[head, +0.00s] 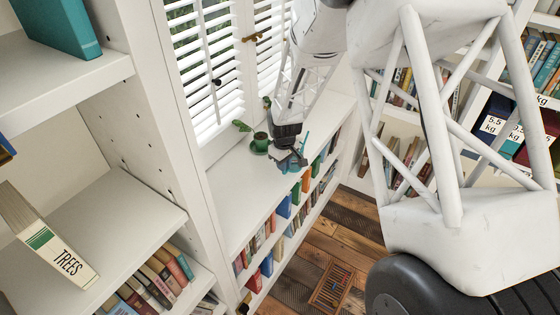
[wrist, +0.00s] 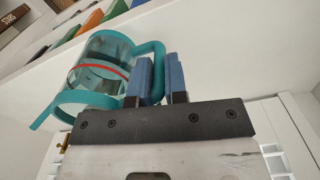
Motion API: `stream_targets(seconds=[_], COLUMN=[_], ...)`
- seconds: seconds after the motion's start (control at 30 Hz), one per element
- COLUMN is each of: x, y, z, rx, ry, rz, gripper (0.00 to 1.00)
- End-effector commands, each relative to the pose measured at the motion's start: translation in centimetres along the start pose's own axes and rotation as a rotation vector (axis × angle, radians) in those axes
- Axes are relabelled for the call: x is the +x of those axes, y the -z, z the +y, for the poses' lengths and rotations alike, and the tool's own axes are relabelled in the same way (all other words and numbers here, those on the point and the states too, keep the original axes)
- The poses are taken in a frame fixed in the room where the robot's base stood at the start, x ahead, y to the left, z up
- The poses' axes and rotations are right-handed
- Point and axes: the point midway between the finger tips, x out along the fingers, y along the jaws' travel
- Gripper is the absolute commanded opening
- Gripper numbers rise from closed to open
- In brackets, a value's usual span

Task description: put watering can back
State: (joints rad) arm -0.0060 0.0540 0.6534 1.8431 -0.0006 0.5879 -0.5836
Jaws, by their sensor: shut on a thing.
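The watering can (wrist: 88,62) is teal with a clear body and a red band. It fills the upper left of the wrist view. My gripper (wrist: 162,80) has its blue fingers shut on the can's teal handle (wrist: 155,50). In the head view, my gripper (head: 289,160) is small and far off, over the white shelf top below the window. A teal bit of the can (head: 305,141) shows beside it; the rest is mostly hidden there. I cannot tell whether the can touches the shelf top.
A green cup-like pot (head: 260,141) on a green saucer stands on the white shelf top (head: 235,200), left of my gripper by the window blinds (head: 210,70). The shelf top nearer the camera is clear. Books fill the shelves below. A floor grate (head: 331,287) lies on the planks.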

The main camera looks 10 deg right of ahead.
Motion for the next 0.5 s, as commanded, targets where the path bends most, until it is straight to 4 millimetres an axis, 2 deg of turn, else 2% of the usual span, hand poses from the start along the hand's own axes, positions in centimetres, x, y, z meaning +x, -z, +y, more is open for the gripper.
stream_targets(seconds=[0.3, 0.5], x=[0.4, 0.5], y=[3.7, 4.8], z=[2.4, 3.1], rx=[0.000, 0.000], ry=[0.000, 0.000], rz=[0.000, 0.000], gripper=[0.00, 0.00])
